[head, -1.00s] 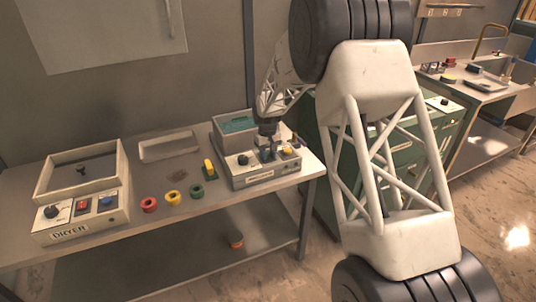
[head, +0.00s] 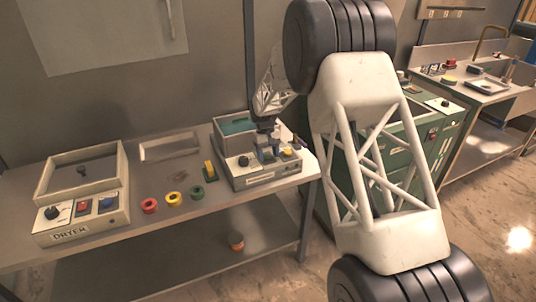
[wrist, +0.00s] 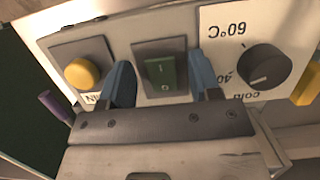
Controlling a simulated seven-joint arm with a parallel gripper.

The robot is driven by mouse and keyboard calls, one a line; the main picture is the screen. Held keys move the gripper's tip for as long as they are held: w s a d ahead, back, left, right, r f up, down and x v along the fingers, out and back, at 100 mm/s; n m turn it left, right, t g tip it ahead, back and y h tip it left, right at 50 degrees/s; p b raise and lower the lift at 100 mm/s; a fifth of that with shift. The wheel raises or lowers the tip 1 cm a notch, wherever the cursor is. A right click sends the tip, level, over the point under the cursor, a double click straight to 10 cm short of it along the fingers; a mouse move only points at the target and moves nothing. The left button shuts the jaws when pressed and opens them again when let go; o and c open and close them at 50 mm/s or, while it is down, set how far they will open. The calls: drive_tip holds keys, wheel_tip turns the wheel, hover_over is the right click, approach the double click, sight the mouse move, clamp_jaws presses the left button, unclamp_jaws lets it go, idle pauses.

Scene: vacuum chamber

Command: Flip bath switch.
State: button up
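The bath (head: 262,175) is a pale box with teal liquid (head: 237,126) inside, at the right end of the table in the head view. Its front panel has a dark knob, a switch and a yellow button. In the wrist view the green rocker switch (wrist: 165,72), marked 1 and 0, sits between the yellow button (wrist: 82,73) and the temperature knob (wrist: 265,68). My gripper (wrist: 160,66) is open and empty, one blue finger on each side of the switch. I cannot tell whether they touch the panel. In the head view my gripper (head: 268,154) hides most of the switch.
A dryer (head: 80,232) with its own knob and switches stands at the left. Red (head: 149,205), yellow (head: 173,199) and green (head: 196,192) rings lie between it and the bath, near a yellow-handled item (head: 209,171). A shallow tray (head: 168,147) is behind. A green cabinet (head: 440,135) stands right.

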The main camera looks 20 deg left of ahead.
sight(267, 155)
drive_tip(key=shift+r, duration=0.1)
drive_tip(key=shift+v, duration=3.8)
drive_tip(key=shift+d, duration=0.1)
drive_tip(key=s+d+r+m+t+y, duration=0.1)
drive_tip(key=s+d+r, duration=0.55)
drive_tip(key=d, duration=0.45)
drive_tip(key=s+d+r+m, duration=0.2)
drive_tip(key=s+d+r, duration=0.3)
drive_tip(key=d+r, duration=0.45)
drive_tip(key=s+d+r+m+t+y, duration=0.1)
drive_tip(key=s+d+r, duration=0.45)
drive_tip(key=d, duration=0.75)
drive_tip(key=s+d+r+m+t, duration=0.1)
drive_tip(key=s+d+r+m, duration=0.2)
drive_tip(key=s+d, duration=1.15)
drive_tip(key=s+d+f+m+t, duration=0.1)
drive_tip(key=s+d+f, duration=0.1)
drive_tip(key=s, duration=0.7)
drive_tip(key=s+d+f+m, duration=0.1)
drive_tip(key=s+d+f, duration=0.2)
drive_tip(key=s, duration=0.6)
drive_tip(key=shift+s+t, duration=0.35)
drive_tip(key=shift+t, duration=0.05)
